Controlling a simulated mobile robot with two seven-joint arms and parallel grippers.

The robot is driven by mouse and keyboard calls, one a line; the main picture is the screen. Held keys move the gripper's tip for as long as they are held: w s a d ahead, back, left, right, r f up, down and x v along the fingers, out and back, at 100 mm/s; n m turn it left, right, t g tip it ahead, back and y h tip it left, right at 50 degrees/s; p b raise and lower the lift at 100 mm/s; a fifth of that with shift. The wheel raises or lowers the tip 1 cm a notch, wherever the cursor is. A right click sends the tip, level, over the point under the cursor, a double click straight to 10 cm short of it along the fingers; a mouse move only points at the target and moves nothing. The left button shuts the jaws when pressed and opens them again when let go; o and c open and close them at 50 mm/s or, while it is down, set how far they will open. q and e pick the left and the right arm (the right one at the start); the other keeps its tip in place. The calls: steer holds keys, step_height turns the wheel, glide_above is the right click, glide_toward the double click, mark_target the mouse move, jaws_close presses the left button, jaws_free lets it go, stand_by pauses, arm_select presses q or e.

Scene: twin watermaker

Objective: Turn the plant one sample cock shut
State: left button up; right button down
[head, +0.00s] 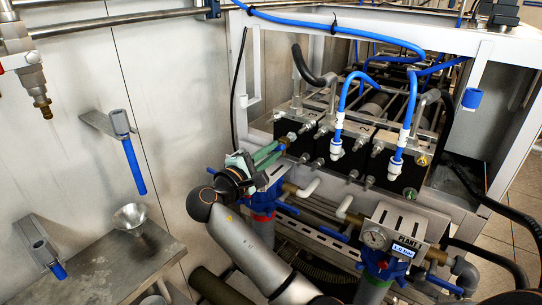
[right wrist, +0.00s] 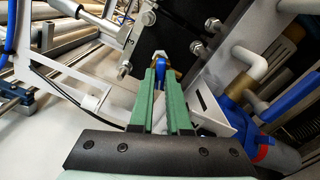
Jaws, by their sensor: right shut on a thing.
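My right gripper (head: 280,147) reaches up from the bottom of the head view to the left end of the black block row. Its green fingers also show in the right wrist view (right wrist: 161,85), shut on the small blue handle of the sample cock (right wrist: 160,68). A bit of brass shows beside the handle at the fingertips. The fingers hide most of the cock, so I cannot tell its handle angle well. In the head view the cock is largely hidden behind the fingertips. My left gripper is not in view.
White frame posts (head: 505,120) and blue hoses (head: 345,95) surround the blocks. A white elbow pipe (right wrist: 250,62) and blue-topped filter housing (right wrist: 270,120) lie close to the right of the fingers. A steel shelf with a funnel (head: 130,217) is left.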

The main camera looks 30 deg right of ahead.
steer(key=m+b, duration=0.2)
steer(key=m, duration=0.1)
steer(key=shift+f+b, duration=0.15)
steer(key=shift+b, duration=0.2)
steer(key=shift+m+b, duration=0.45)
steer(key=shift+m, duration=0.45)
steer(key=shift+r, duration=0.2)
steer(key=c, duration=1.2)
jaws_free()
steer(key=shift+o, duration=0.2)
